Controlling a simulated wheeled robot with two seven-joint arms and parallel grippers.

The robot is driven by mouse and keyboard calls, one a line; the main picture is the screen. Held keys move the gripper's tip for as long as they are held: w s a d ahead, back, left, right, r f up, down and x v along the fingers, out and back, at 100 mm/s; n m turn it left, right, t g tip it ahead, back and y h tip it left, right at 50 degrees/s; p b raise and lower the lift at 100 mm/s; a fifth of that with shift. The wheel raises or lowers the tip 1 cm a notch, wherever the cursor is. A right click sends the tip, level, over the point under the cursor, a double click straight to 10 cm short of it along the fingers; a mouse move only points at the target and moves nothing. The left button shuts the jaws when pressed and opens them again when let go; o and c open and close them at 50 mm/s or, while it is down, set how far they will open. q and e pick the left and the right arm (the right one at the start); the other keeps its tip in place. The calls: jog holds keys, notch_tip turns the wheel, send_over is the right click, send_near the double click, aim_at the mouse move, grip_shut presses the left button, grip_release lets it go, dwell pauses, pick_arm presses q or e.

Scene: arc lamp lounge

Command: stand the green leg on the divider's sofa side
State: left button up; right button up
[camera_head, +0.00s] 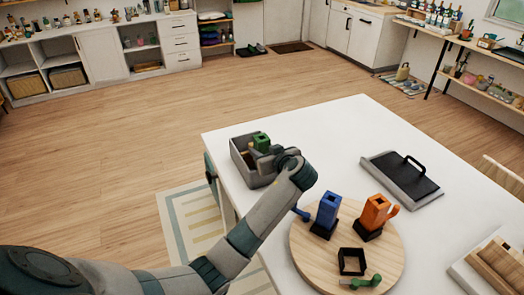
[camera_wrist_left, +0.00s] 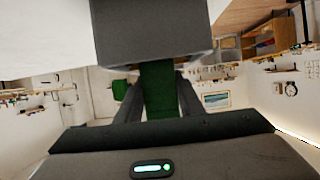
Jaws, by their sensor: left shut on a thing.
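The green leg (camera_head: 261,140) is a block with a dark opening in its top, upright at the grey bin (camera_head: 239,162) on the table's far left corner. My left gripper (camera_head: 264,160) is shut on it; the leg also shows between the fingers in the left wrist view (camera_wrist_left: 158,92). A grey wall (camera_wrist_left: 150,30) fills the top of that view, close to the leg. The leg's lower end is hidden, so I cannot tell whether it touches the bin floor. The divider is not clearly visible, and no sofa shows. My right gripper is out of view.
A round wooden board (camera_head: 310,262) holds a blue block (camera_head: 328,208), an orange block (camera_head: 375,212), an empty black square frame (camera_head: 351,262) and a small green piece (camera_head: 366,284). A black-handled tray (camera_head: 401,180) lies right. The white table (camera_head: 310,135) is clear between bin and tray.

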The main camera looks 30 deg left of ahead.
pick_arm(q)
jog(key=shift+f+b, duration=0.35)
jog(key=shift+f, duration=0.15)
jog(key=o, duration=1.2)
jog(key=shift+o, duration=0.2)
jog(key=shift+r+p, duration=0.6)
jog(key=shift+r, duration=0.1)
jog(key=b+v, duration=0.4)
jog(key=v, duration=0.8)
jog(key=shift+b, duration=0.3)
